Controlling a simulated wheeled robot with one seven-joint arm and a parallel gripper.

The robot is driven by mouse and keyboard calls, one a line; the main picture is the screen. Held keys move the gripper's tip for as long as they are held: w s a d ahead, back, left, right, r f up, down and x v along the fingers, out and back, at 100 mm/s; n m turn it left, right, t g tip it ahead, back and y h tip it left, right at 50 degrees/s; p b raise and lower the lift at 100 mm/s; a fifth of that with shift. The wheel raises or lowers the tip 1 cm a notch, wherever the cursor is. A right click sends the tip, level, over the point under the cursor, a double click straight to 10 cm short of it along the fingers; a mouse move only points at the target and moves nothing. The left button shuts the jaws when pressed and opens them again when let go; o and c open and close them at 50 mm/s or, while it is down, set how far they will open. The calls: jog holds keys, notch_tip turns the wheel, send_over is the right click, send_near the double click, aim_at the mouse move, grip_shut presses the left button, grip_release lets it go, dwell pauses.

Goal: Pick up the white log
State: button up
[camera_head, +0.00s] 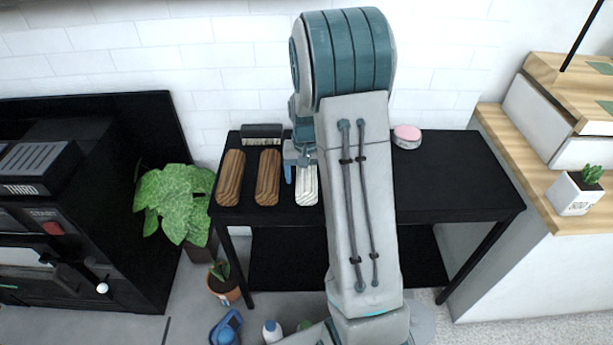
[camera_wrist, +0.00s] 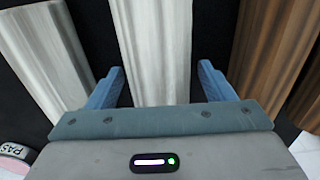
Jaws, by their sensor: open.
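The white log (camera_head: 307,188) lies on the black table, right of two brown logs (camera_head: 230,178) (camera_head: 268,177). In the wrist view a white log (camera_wrist: 155,45) runs lengthwise between the two blue fingers of my gripper (camera_wrist: 160,68), with dark gaps on both sides. My gripper is open over it and is not closed on it. In the head view my gripper (camera_head: 299,155) is at the log's far end, partly hidden by my arm. A second whitish log (camera_wrist: 40,55) shows at the left of the wrist view; my arm hides that area in the head view.
A brown log (camera_wrist: 275,40) lies right of the fingers in the wrist view. A dark block with a pale front (camera_head: 262,132) stands behind the brown logs. A pink and white round item (camera_head: 407,136) sits at the back of the black table (camera_head: 455,180), whose right part is clear.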

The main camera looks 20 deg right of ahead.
jog(key=shift+c, duration=0.2)
jog(key=c, duration=1.2)
jog(key=shift+r, duration=0.15)
